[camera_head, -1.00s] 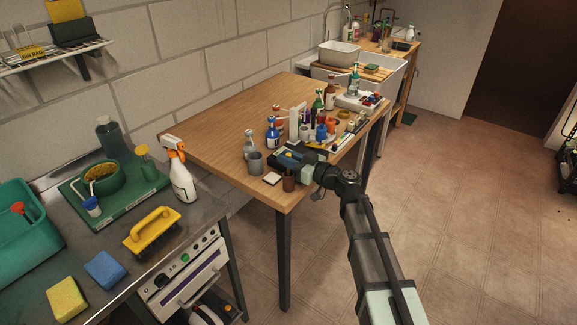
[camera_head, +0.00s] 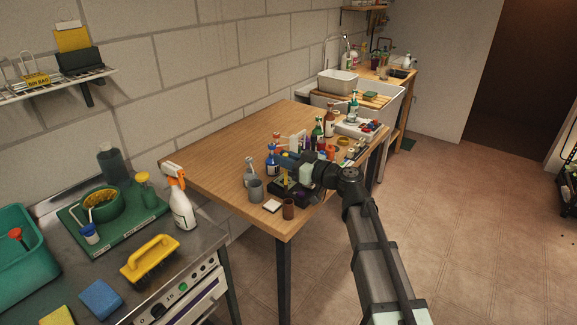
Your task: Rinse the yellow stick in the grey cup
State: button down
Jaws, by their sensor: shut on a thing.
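My gripper (camera_head: 287,159) is above the front part of the wooden table, shut on the yellow stick (camera_head: 286,174). The stick is thin and hangs roughly upright below the fingers, over or just in front of a dark tray. From this view I cannot tell whether its lower end touches the tray. The grey cup (camera_head: 255,190) stands upright on the table near its front edge, to the left of the stick and apart from it. The inside of the cup is too small to make out.
The dark tray (camera_head: 291,194) is beside the cup. A brown cup (camera_head: 288,209) and a small white-topped block (camera_head: 271,206) stand in front. A clear spray bottle (camera_head: 250,170) is behind the grey cup. Several bottles crowd the right side; the table's left part (camera_head: 222,143) is bare.

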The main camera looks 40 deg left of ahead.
jog(key=w+a+r+n+g+h, duration=0.15)
jog(key=a+g, duration=0.25)
jog(key=a, duration=0.5)
jog(key=w+a+r+n+g+h, duration=0.1)
jog(key=w+a+n+g, duration=0.2)
jog(key=a, duration=0.6)
jog(key=shift+s+d+f+n+g+h, duration=0.5)
jog(key=shift+s+d+n+g+h, duration=1.25)
jog(key=shift+g, duration=0.55)
notch_tip(320, 180, down, 11)
jog(key=shift+r, duration=0.15)
jog(key=shift+s+a, duration=0.1)
dwell(1.1)
notch_tip(320, 180, up, 8)
dwell(1.2)
dwell(0.5)
